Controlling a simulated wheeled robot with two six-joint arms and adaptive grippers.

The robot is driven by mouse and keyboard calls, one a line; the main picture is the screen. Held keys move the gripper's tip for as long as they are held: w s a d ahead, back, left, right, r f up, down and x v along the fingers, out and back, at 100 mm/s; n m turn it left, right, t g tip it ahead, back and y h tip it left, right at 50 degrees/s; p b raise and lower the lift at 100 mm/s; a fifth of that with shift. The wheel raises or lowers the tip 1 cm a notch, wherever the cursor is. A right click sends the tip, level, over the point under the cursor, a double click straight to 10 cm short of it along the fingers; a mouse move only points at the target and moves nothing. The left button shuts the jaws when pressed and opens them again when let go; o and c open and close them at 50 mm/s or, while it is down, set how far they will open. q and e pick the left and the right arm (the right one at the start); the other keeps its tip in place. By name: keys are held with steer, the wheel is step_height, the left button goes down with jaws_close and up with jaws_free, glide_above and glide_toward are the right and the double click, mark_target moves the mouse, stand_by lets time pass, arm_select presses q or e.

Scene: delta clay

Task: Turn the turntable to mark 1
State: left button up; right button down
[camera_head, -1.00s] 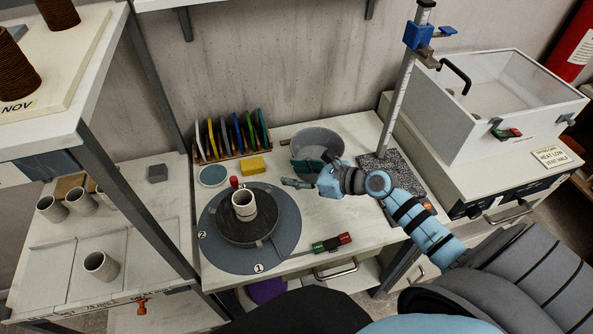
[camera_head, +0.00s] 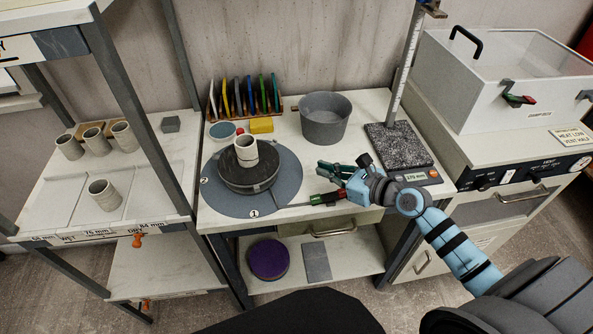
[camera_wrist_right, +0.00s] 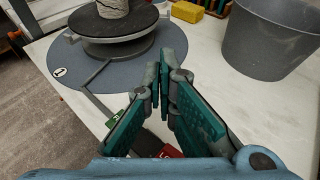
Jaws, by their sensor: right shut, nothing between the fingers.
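The turntable's dark round wheel (camera_head: 262,182) sits on a blue-grey disc (camera_head: 285,180), with a grey cup (camera_head: 246,153) on it. Mark 1 (camera_head: 254,213) is at the disc's front edge and mark 2 (camera_head: 204,181) at its left. A thin bar runs right from the wheel to a green and red handle (camera_head: 325,199). My right gripper (camera_head: 320,167) is shut and empty above the table, behind the handle. In the right wrist view, its fingers (camera_wrist_right: 166,62) partly cover the handle's green part (camera_wrist_right: 113,123) and red part. My left gripper is out of view.
A grey bucket (camera_head: 325,122) stands behind my right gripper. A granite-topped stand (camera_head: 398,146) is to its right. Coloured tools in a rack (camera_head: 245,95) and a yellow block (camera_head: 261,125) are at the back. A shelf with several cups (camera_head: 104,193) stands left.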

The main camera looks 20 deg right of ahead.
steer(key=shift+w+a+r, duration=0.15)
steer(key=shift+w+r, duration=0.05)
steer(key=shift+r, duration=0.1)
steer(key=shift+m, duration=0.3)
steer(key=x, duration=0.2)
steer(key=b+x, duration=0.1)
steer(key=x, duration=0.1)
steer(key=d+f+x, duration=0.1)
steer(key=x, duration=0.2)
steer(key=shift+w+d+b, duration=0.1)
steer(key=shift+w+b, duration=0.1)
steer(key=shift+b, duration=0.1)
steer(key=x, duration=0.2)
steer(key=b+x, duration=0.1)
steer(key=x, duration=0.1)
steer(key=r+b+x, duration=0.1)
steer(key=x, duration=0.2)
steer(key=shift+w+a, duration=0.1)
steer(key=shift+a, duration=0.1)
steer(key=shift+w+a+r, duration=0.1)
steer(key=shift+w+a, duration=0.05)
steer(key=shift+w, duration=0.2)
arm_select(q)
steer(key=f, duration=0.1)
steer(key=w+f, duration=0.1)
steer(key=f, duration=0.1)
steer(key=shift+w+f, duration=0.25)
arm_select(e)
steer(key=shift+s, duration=0.1)
